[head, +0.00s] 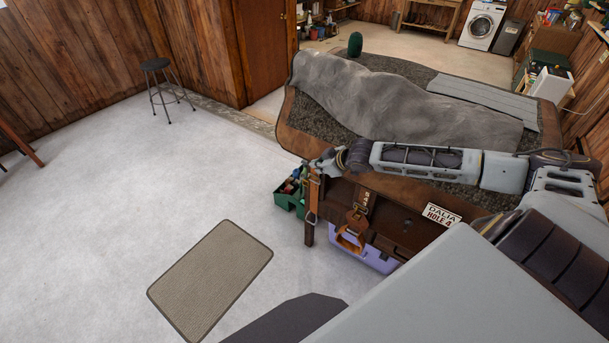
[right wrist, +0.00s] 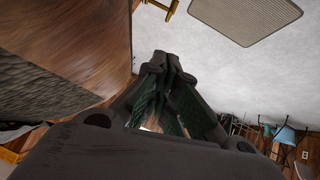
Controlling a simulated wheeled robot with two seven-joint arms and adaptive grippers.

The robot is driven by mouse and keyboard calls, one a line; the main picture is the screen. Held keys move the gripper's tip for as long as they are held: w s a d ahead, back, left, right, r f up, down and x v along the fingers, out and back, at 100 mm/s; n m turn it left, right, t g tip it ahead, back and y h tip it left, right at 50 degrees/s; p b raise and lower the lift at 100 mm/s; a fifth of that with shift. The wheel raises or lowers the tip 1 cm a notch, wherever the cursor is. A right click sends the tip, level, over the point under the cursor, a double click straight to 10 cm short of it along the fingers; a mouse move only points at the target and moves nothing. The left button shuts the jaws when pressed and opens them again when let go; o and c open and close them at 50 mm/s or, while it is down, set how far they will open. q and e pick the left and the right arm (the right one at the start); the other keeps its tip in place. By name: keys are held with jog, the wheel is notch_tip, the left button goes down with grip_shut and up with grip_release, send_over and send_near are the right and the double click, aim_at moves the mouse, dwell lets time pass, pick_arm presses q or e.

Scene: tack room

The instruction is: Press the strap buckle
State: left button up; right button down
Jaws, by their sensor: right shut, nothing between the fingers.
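An orange-brown strap (head: 314,192) with a metal ring or buckle at its lower end hangs at the left end of a dark wooden cabinet. A second tan strap piece (head: 350,240) with metal fittings hangs on the cabinet front. I cannot tell for sure which one carries the strap buckle. My right gripper (head: 322,162) is just above the top of the left strap, at the cabinet's left corner. In the right wrist view its fingers (right wrist: 166,66) are together and empty. A small yellowish piece (right wrist: 167,8) shows at that view's top edge. My left gripper is out of view.
The dark wooden cabinet (head: 400,228) bears a sign (head: 441,215). A purple bin (head: 370,258) and a green box (head: 287,197) stand low beside it. A grey cover (head: 390,100) lies behind. The floor to the left is clear around a mat (head: 212,278) and stool (head: 157,66).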

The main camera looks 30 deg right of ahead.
jog(key=shift+w+f, duration=0.1)
jog(key=shift+w, duration=0.1)
jog(key=s+d+f+p+x, duration=0.1)
jog(key=f+x, duration=0.1)
jog(key=x, duration=1)
jog(key=shift+s, duration=0.2)
dwell(0.9)
jog(key=shift+f, duration=0.1)
dwell(0.4)
